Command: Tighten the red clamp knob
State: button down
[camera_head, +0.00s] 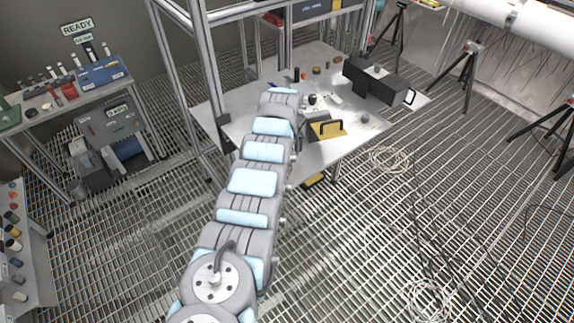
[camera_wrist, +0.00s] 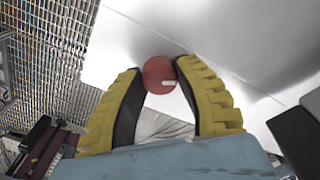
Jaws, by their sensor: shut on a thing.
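The red clamp knob (camera_wrist: 158,72) is round with a short white mark near its lower right edge. It sits between the tips of my gripper (camera_wrist: 161,68) in the wrist view. The two ribbed yellow fingers with dark inner pads are closed on its left and right sides. What the knob is mounted on is hidden beneath it; a pale flat surface lies around it. In the head view my arm reaches to the far left part of the white worktable (camera_head: 352,140). There the arm hides the gripper and the knob.
Metal frame posts (camera_head: 208,85) rise left of my arm. A side bench (camera_head: 75,88) holds small parts. Cable coils (camera_head: 390,160) lie on the grating.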

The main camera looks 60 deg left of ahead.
jog(key=m, duration=0.6)
jog(key=shift+f+b, duration=0.1)
jog(key=shift+b, duration=0.25)
jog(key=m, duration=0.6)
jog(key=shift+m+b, duration=0.35)
jog(key=shift+m, duration=0.05)
jog(key=c, duration=0.7)
grip_release()
jog(key=shift+o, duration=0.2)
notch_tip(320, 180, up, 12)
